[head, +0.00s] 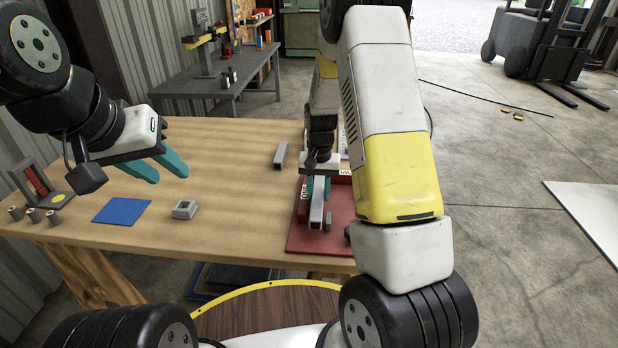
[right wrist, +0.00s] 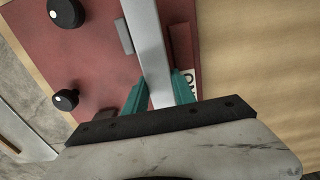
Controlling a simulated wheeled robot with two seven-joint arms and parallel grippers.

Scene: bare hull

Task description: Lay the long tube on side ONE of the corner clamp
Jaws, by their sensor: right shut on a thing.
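The long tube (head: 316,212) is a grey square bar; it also shows in the right wrist view (right wrist: 147,40). My right gripper (head: 317,190) is shut on it, a teal finger on each side. The tube is over the red corner clamp (head: 295,240), running lengthwise beside a dark red fence (right wrist: 181,45) with a partly hidden white label reading like ONE. A small grey block (right wrist: 124,37) is on its other side. I cannot tell whether the tube touches the clamp's base. My left gripper (head: 170,177) is open and empty above the table's left part.
A shorter grey tube (head: 280,155) lies on the wooden table (head: 235,150) behind the clamp. A blue mat (head: 121,211), a small grey block-like part (head: 185,209) and a red-and-grey stand (head: 38,185) are at left. Black knobs (right wrist: 65,99) rise from the clamp.

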